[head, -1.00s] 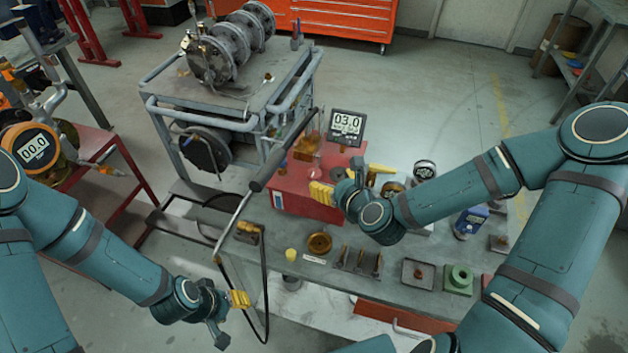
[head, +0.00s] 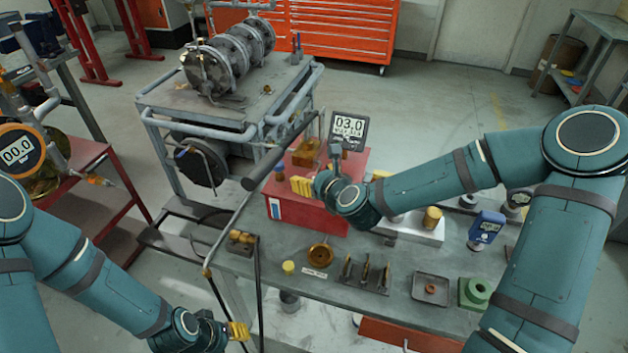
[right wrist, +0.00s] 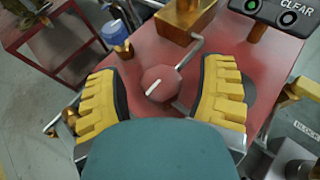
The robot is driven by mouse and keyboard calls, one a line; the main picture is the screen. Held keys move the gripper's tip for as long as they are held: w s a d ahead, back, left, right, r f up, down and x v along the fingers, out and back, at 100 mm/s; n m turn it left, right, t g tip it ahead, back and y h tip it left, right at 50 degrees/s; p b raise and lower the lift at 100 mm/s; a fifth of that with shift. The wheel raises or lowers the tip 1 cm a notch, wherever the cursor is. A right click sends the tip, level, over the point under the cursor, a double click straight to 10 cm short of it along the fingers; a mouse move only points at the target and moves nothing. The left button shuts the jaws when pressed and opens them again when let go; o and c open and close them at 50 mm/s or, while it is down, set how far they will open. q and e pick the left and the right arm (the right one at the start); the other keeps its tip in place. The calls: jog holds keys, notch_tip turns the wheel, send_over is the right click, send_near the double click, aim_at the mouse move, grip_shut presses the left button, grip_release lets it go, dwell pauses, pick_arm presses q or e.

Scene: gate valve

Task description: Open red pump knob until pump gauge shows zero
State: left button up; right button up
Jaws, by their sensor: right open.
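The red pump box (head: 285,211) stands on the bench, and its gauge (head: 349,130) reads 03.0. The red knob (right wrist: 160,83), with a white mark, is on the box top in the right wrist view. My right gripper (right wrist: 162,92) is open, with one yellow finger on each side of the knob; I cannot tell whether either touches it. In the head view the right gripper (head: 308,186) is over the box and hides the knob. My left gripper (head: 238,331) is low at the left, away from the pump; its opening is unclear.
A long pump handle (head: 262,165) rises at the box's left. A blue-capped fitting (right wrist: 116,36) and an amber block (right wrist: 183,20) stand near the knob. The bench (head: 340,290) holds a brass dish (head: 319,256), a tray (head: 431,289) and a green block (head: 475,293).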

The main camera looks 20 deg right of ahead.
jog(key=shift+w+f, duration=0.1)
jog(key=shift+w, duration=0.05)
jog(key=shift+o, duration=0.2)
jog(key=c, duration=1.2)
